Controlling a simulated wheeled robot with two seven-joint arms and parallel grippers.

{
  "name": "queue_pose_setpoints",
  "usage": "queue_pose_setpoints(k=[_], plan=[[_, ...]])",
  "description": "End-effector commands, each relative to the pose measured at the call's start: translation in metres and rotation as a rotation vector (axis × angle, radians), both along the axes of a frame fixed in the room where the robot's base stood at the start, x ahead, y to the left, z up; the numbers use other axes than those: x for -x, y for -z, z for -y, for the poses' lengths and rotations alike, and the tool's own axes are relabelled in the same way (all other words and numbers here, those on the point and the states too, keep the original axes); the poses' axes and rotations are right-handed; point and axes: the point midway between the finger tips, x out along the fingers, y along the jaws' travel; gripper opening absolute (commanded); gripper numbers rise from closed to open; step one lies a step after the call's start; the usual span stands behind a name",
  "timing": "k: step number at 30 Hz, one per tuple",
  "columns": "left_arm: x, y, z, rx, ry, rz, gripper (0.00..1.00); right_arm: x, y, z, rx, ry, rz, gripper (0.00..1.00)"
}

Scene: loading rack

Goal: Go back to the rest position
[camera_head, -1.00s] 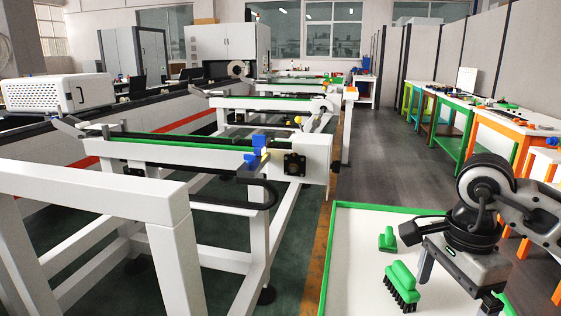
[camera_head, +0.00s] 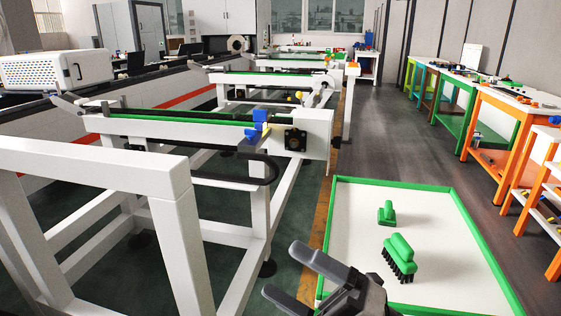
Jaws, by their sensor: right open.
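My right gripper (camera_head: 318,275) shows at the bottom centre, at the near left corner of the green-rimmed white tray (camera_head: 441,182). Its dark fingers are apart with nothing between them, and they point to the left. The rest of the right arm is out of frame. My left gripper is not in view. A green brush with black bristles (camera_head: 401,254) and a smaller green-handled piece (camera_head: 387,212) lie in the tray, both apart from the gripper.
A white loading rack (camera_head: 180,190) with green rails and a blue block (camera_head: 260,124) stands to the left. Orange and green workbenches (camera_head: 495,100) line the right wall. The dark floor between tray and benches is clear.

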Motion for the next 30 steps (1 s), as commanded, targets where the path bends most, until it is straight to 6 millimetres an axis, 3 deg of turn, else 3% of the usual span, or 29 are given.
queue_pose_setpoints(k=[3, 5, 9, 13, 15, 19, 30], plan=[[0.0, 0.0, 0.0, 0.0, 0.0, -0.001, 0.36, -0.025, 0.059, 0.043, -0.292, 0.242, -0.557, 1.0], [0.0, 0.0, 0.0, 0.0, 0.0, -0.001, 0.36, -0.025, 0.101, 0.065, -0.415, 0.354, -0.817, 1.0], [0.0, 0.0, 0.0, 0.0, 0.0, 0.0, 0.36, 0.005, 0.19, 0.102, -0.631, 0.563, -1.294, 1.0], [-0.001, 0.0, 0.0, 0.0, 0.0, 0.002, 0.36, 0.048, 0.249, 0.119, -0.762, 0.699, -1.601, 1.0], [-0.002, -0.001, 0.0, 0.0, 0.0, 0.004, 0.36, 0.067, 0.268, 0.123, -0.81, 0.748, -1.711, 1.0], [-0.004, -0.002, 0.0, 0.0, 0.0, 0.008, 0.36, 0.087, 0.285, 0.127, -0.854, 0.797, -1.816, 1.0], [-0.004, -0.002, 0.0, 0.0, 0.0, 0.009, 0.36, 0.091, 0.288, 0.127, -0.859, 0.805, -1.836, 1.0]])
